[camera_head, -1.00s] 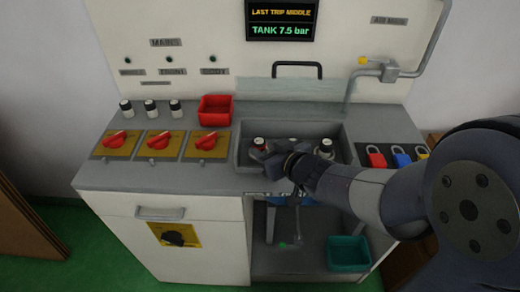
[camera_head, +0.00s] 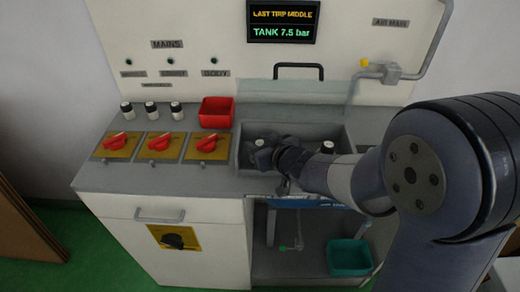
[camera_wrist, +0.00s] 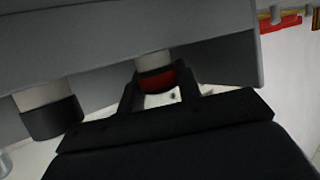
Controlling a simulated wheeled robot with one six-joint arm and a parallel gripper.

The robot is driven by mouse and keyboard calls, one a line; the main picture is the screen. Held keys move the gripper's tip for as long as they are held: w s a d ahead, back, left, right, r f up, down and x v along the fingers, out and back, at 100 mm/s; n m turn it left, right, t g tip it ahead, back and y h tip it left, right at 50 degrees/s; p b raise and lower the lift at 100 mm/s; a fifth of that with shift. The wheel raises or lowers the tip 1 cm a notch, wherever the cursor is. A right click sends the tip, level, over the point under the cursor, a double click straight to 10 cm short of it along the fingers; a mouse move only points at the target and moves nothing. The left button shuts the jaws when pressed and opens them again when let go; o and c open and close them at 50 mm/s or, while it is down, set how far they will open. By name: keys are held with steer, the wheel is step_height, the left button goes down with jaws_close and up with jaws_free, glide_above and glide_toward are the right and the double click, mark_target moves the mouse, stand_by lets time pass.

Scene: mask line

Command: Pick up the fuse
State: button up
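A pale fuse with a red band (camera_wrist: 157,78) stands between the two fingers of my gripper (camera_wrist: 163,98) in the wrist view. The fingers lie on either side of the red band; whether they press on it is not clear. In the head view my gripper (camera_head: 265,157) is low over the left part of the grey sunken tray (camera_head: 240,160) and mostly covers this fuse. A second pale fuse with a dark band (camera_wrist: 47,112) is beside it in the wrist view; in the head view it likely is the fuse (camera_head: 328,147) to the right.
Several red rotary switches (camera_head: 159,144) sit on yellow plates left of the tray. Behind them are small black-and-white cylinders (camera_head: 152,109) and a red bin (camera_head: 216,112). A teal bin (camera_head: 349,257) stands below. My arm covers the counter's right end.

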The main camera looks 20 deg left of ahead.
steer(key=shift+c, duration=1.2)
steer(key=shift+r, duration=0.1)
